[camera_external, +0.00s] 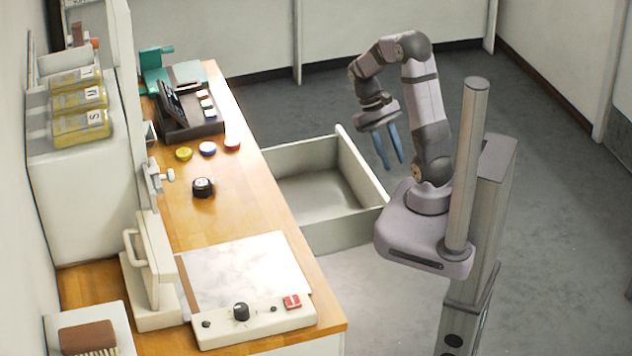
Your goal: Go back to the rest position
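My gripper (392,166) hangs in the air to the right of the open drawer, its blue fingers pointing down. The two fingers are spread apart with nothing between them. My arm is folded up above its base, clear of the counter. No object touches the gripper.
The open, empty-looking drawer (372,188) juts out from the wooden counter (235,218) toward my arm. On the counter stand a white press (153,285), a control panel (258,322), a black knob-like item (203,188) and several coloured discs. Grey floor lies free behind my arm.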

